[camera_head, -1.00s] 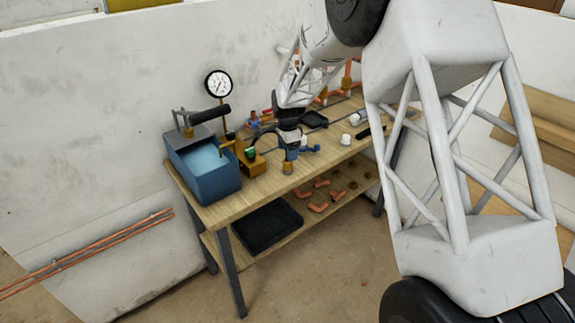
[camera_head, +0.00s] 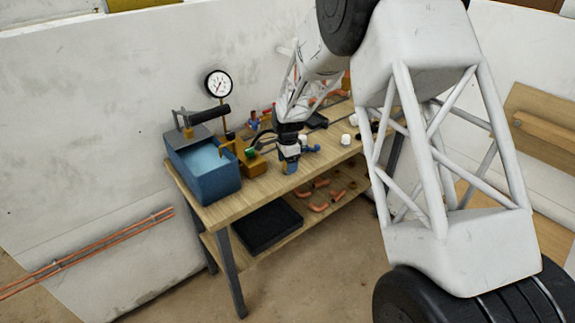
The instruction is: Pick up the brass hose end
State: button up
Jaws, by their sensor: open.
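My gripper (camera_head: 291,168) is open, pointing down low over the front part of the wooden workbench (camera_head: 235,203). A small brass-coloured piece shows at its fingertips. I cannot tell if that is the brass hose end or part of the gripper, nor whether they touch. A dark hose (camera_head: 262,135) curves behind the gripper, its end hidden. A brass-yellow block (camera_head: 254,166) with a green part on top stands just left of the gripper.
A blue water tank (camera_head: 212,185) with a pump handle stands at the bench's left end, a round gauge (camera_head: 218,84) behind it. White cups and dark items lie to the right. The lower shelf holds a black tray (camera_head: 262,228) and copper elbows (camera_head: 318,207).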

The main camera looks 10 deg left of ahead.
jog(key=c, duration=0.8)
jog(key=shift+r, duration=0.1)
jog(key=shift+r, duration=0.7)
notch_tip(320, 180, up, 2)
jog(key=shift+r, duration=0.15)
jog(key=s+d, duration=0.1)
jog(key=s, duration=0.4)
jog(key=s+d, duration=0.2)
jog(key=s, duration=0.3)
jog(key=s+d+r, duration=0.1)
jog(key=s+d, duration=0.1)
jog(key=s, duration=0.3)
jog(key=shift+d, duration=0.15)
jog(key=shift+r, duration=0.2)
